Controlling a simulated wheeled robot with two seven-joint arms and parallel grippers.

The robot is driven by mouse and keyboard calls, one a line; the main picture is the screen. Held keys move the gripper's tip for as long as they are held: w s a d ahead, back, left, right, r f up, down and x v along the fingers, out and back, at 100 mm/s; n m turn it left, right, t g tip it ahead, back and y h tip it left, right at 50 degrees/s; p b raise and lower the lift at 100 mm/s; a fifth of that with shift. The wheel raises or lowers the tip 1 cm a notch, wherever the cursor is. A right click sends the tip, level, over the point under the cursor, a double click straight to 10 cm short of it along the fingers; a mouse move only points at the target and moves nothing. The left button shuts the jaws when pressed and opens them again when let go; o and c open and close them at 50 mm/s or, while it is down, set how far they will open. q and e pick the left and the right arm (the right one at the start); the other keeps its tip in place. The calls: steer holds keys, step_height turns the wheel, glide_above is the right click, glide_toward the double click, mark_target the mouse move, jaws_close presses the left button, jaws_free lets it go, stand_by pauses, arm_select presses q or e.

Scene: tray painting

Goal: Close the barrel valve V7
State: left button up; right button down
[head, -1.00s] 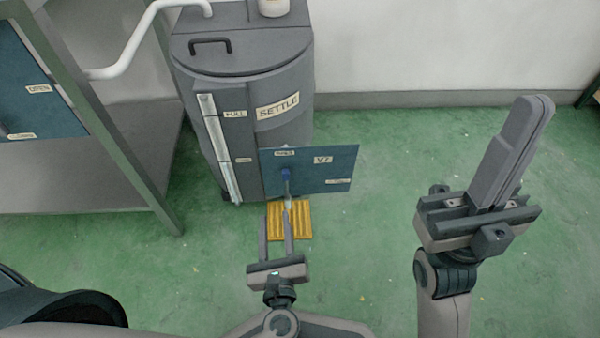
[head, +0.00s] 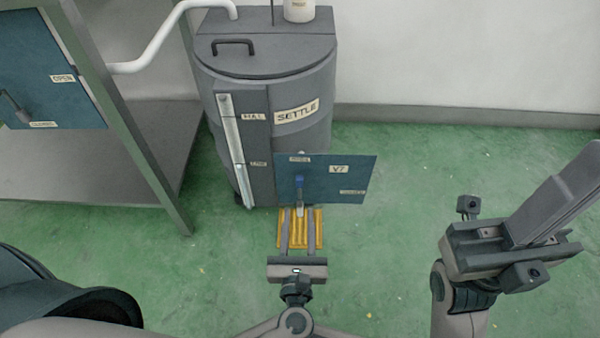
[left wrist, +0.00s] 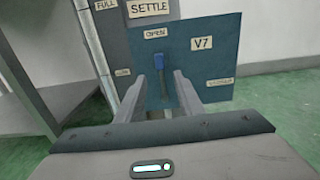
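The V7 valve panel (head: 352,183) is a blue plate on the front of the grey SETTLE barrel (head: 285,100). Its lever (head: 299,184) has a blue part above and a pale lower end. In the left wrist view the lever (left wrist: 160,64) stands nearly upright below the OPEN label (left wrist: 155,33); the other label (left wrist: 221,82) is at the right, too small to read surely. My left gripper (head: 299,215) is open, its fingers either side of the lever's lower part; contact cannot be told. My right gripper (head: 590,160) is raised at the right, its fingers together and empty.
A grey metal shelf frame (head: 130,130) with another blue valve panel (head: 40,60) stands at the left. A yellow grating (head: 318,240) lies on the green floor below the lever. A white pipe (head: 160,45) runs to the barrel lid. The floor right of the barrel is clear.

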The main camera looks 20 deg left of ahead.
mark_target(300, 188)
arm_select(q)
steer(key=b+x, duration=0.2)
steer(key=x, duration=1.2)
steer(key=shift+w, duration=0.25)
jaws_close()
